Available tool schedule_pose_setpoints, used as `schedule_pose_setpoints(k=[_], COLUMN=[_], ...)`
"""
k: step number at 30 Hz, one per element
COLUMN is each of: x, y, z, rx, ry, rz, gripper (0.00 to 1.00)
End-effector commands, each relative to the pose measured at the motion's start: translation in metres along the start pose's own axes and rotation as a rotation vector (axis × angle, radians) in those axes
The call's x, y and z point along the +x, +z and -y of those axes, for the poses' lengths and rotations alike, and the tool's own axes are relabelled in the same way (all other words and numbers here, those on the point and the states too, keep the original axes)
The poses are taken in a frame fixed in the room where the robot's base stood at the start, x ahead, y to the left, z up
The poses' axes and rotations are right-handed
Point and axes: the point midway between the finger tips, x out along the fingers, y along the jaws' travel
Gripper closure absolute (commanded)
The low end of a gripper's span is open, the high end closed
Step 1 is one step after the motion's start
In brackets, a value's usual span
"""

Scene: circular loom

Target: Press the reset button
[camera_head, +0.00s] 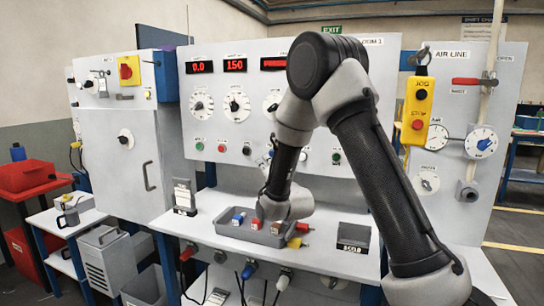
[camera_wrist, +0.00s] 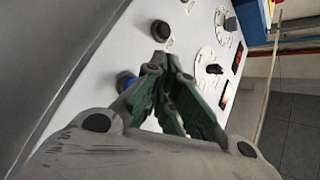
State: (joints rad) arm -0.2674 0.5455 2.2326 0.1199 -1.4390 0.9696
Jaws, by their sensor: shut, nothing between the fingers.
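My gripper (camera_wrist: 168,66) is shut and empty in the wrist view, its dark fingertips together in front of the white panel (camera_wrist: 100,55). A blue button (camera_wrist: 127,80) shows on the panel just left of the fingers, partly hidden by them. A black button (camera_wrist: 160,31) lies beyond the tips. I cannot read which is the reset button, nor tell whether the fingertips touch the panel. In the head view, a row of buttons includes a green one (camera_head: 199,146), a red one (camera_head: 222,148) and a black one (camera_head: 246,150). My arm hides part of the row and the gripper.
A grey tray (camera_head: 228,232) with several coloured connectors stands on the shelf below the panel. A yellow pendant (camera_head: 417,110) hangs at the right. Dials (camera_head: 236,106) and red displays (camera_head: 235,65) sit above the buttons. A white cabinet (camera_head: 122,150) stands at the left.

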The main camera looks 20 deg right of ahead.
Motion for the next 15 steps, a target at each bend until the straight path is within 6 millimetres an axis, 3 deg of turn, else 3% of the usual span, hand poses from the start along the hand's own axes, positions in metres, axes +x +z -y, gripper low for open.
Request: schedule_pose_setpoints(k=[6, 15], x=[0.011, 0.013], y=[-0.008, -0.010], z=[-0.009, -0.010], rx=[0.000, 0.000], ry=[0.000, 0.000], rz=[0.000, 0.001], gripper=[1.00, 1.00])
